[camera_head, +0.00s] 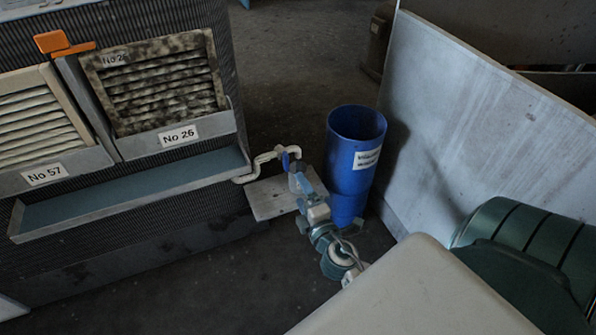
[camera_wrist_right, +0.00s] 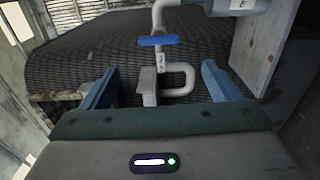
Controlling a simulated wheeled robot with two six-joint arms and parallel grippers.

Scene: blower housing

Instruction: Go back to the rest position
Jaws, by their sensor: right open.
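My right gripper (camera_head: 299,180) is near the middle of the head view, its arm coming up from the lower right. It is close to a pale bent pipe (camera_head: 262,158) at the housing's corner. In the right wrist view my gripper (camera_wrist_right: 160,85) is open, its two blue fingers wide apart with nothing gripped between them. Beyond the fingers are the pipe (camera_wrist_right: 183,80) and a blue handle (camera_wrist_right: 158,41) with a small tag under it. Whether anything touches the fingers I cannot tell. My left gripper is not in view.
A blue bin (camera_head: 350,150) with a white label stands just right of my right gripper. A grey panel (camera_head: 470,130) leans beyond it. The ribbed housing (camera_head: 225,60) at left holds louvred panels labelled No 57 (camera_head: 42,115) and No 26 (camera_head: 158,85), above a tray (camera_head: 130,197). Dark floor lies in front.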

